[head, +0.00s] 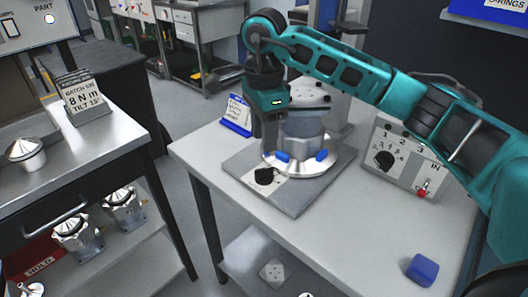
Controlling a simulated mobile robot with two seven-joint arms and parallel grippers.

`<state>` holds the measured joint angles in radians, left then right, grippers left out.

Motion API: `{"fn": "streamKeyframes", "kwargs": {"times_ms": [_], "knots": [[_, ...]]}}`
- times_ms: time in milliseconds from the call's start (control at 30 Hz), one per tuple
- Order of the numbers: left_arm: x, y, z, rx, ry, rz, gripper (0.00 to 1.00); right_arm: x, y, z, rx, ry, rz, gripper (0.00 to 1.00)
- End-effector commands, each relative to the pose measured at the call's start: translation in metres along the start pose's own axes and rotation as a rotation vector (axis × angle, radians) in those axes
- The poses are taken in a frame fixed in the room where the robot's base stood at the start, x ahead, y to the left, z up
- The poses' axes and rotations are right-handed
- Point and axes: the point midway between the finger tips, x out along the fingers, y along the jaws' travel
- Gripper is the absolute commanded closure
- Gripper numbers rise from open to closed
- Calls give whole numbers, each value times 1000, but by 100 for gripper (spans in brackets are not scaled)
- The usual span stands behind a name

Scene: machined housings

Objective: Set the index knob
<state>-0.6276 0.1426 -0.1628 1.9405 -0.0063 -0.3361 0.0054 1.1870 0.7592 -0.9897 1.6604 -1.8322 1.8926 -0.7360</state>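A black knob (264,176) sits on a pale patch of the grey fixture plate (304,203), at its front left. Another black knob (384,160) is on the white control panel (408,172), with numbers around it. Neither is clearly labelled as the index knob. A machined round housing (304,130) stands on the plate, with blue clamps (321,155) at its flange. My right gripper (270,148) points down beside the housing, above and behind the plate's knob, seemingly apart from it. Its finger opening cannot be made out. My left gripper is out of view.
A red switch (422,192) is on the panel. A blue block (423,270) lies at the table's front right. A blue sign (238,114) stands at the back left. The table's front left is clear. A steel bench (120,128) with a sign stands left, across a gap.

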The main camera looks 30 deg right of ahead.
Motion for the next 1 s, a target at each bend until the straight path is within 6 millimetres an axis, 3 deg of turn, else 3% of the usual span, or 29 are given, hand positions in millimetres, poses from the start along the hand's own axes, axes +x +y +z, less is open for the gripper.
{"fn": "streamKeyframes", "kwargs": {"times_ms": [100, 300, 1000], "knots": [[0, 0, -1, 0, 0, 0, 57, -23, 0, 0, 0, 0, -3, 61], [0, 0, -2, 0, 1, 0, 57, -41, 0, 0, 1, 0, 0, 61], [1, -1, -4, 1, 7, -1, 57, -43, 0, 0, 1, 0, 1, 61]]}}
